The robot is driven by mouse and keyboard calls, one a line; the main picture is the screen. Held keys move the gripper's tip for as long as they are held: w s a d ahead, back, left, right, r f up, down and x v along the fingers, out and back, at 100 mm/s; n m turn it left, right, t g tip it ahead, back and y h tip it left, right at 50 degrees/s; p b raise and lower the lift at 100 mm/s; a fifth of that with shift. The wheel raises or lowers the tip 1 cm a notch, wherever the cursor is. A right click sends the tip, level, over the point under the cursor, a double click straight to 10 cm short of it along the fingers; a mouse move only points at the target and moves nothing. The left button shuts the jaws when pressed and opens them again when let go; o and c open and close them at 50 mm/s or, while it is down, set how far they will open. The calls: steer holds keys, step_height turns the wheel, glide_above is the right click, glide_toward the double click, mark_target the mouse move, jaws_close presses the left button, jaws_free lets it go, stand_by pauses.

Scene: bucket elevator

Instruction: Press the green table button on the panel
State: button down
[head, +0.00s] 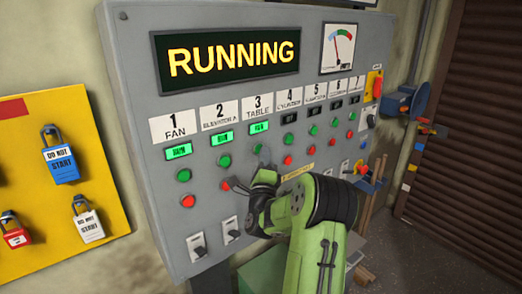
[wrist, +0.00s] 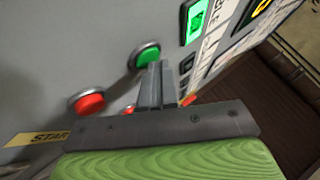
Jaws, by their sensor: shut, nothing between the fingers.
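The grey panel (head: 150,110) carries numbered columns, and column 3 is labelled TABLE (head: 258,105). Its lamp (head: 258,127) is lit green. In the head view my gripper (head: 264,158) hides most of the column's buttons. In the wrist view a green button (wrist: 147,53) sits below a lit lamp (wrist: 195,20), with a red button (wrist: 88,101) further down; this looks like the TABLE column. My gripper (wrist: 155,75) is shut and empty, its fingertips overlapping the green button's lower right edge in the picture. I cannot tell whether they touch it.
The display (head: 230,57) reads RUNNING. Green buttons for FAN (head: 183,175) and elevator (head: 224,161) lie to the left, with more button columns to the right. Switches (head: 198,245) sit below. A yellow lockout board (head: 110,185) with padlocks hangs at the left.

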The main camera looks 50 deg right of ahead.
stand_by(0.3)
steer(key=shift+s+a+b, duration=0.25)
steer(key=shift+s+b, duration=0.5)
steer(key=shift+s, duration=0.05)
steer(key=s+b, duration=0.2)
steer(key=s+a+b, duration=0.1)
steer(key=s+b, duration=0.1)
steer(key=s, duration=0.1)
steer(key=shift+b, duration=0.3)
steer(key=shift+w, duration=0.1)
stand_by(0.3)
